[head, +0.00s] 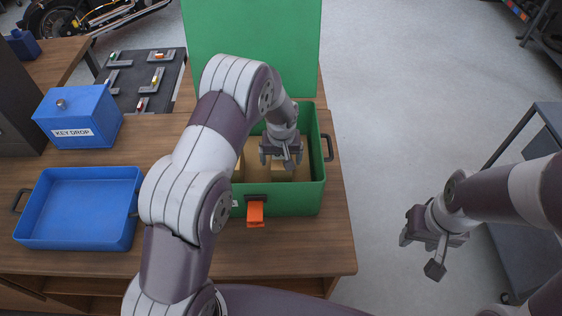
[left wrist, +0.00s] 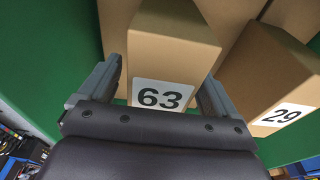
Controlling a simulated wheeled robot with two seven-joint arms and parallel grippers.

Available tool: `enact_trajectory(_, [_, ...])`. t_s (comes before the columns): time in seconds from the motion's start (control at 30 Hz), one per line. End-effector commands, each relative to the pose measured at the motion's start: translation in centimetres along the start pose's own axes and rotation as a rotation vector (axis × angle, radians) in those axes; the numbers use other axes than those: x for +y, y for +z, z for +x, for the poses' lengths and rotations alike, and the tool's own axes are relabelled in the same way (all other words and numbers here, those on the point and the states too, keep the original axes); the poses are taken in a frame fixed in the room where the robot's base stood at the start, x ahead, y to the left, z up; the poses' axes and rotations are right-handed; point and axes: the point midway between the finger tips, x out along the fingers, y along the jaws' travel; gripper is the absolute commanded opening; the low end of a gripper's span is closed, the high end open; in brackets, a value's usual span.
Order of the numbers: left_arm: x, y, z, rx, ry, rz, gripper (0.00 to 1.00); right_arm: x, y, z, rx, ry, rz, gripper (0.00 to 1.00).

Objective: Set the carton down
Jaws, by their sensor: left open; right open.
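A tan carton marked 63 (left wrist: 160,95) stands inside the green box (head: 318,198), whose lid is raised. My left gripper (head: 281,160) reaches down into the box; in the left wrist view its open fingers (left wrist: 163,88) lie on either side of this carton. I cannot tell whether they touch it. A second carton, marked 29 (left wrist: 275,85), stands close beside it. In the head view, my arm and gripper hide much of the cartons. My right gripper (head: 422,252) is open and empty, over the floor to the right of the table.
An empty blue tray (head: 80,210) is on the wooden table (head: 160,240) at left. Behind it are a blue key drop box (head: 85,112) and a dark tool board (head: 143,80). An orange latch (head: 256,212) hangs on the green box's front. A grey cart (head: 535,130) stands at right.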

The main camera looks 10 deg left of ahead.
Motion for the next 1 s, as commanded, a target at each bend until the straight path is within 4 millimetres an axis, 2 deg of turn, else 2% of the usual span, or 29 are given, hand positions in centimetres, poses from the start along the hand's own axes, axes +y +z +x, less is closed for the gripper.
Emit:
enact_trajectory(0.03, [0.1,0.0,-0.8,0.006,0.002,0.0,0.92,0.0,0.1,0.8,0.0,0.0,0.0,0.45])
enact_trajectory(0.3, [0.0,0.0,-7.0,0.005,0.002,-0.001,0.92,0.0,0.3,2.4,0.0,0.0,0.0,0.45])
enact_trajectory(0.47, [0.0,0.0,-9.0,0.001,0.001,0.0,0.92,0.0,0.3,2.7,0.0,0.0,0.0,0.45])
enact_trajectory(0.57, [-0.8,1.2,-10.2,-0.003,0.004,0.021,0.92,0.0,0.3,2.7,0.0,0.0,0.0,0.45])
enact_trajectory(0.67, [-3.0,5.1,-12.0,-0.012,0.015,0.087,0.92,0.0,0.3,2.6,0.0,0.0,0.0,0.45])
enact_trajectory(0.73, [-4.9,8.7,-13.2,-0.017,0.025,0.145,0.92,0.0,0.3,2.6,0.0,0.0,0.0,0.45])
enact_trajectory(0.8, [-6.7,12.4,-14.0,-0.02,0.033,0.2,0.92,0.0,0.3,2.6,0.0,0.0,0.0,0.45])
enact_trajectory(0.9, [-8.4,16.7,-14.6,-0.024,0.041,0.259,0.92,0.0,0.3,2.6,0.0,0.0,0.0,0.45])
enact_trajectory(1.0, [-9.4,19.1,-14.7,-0.026,0.043,0.291,0.92,0.0,0.3,2.6,0.0,0.0,0.0,0.45])
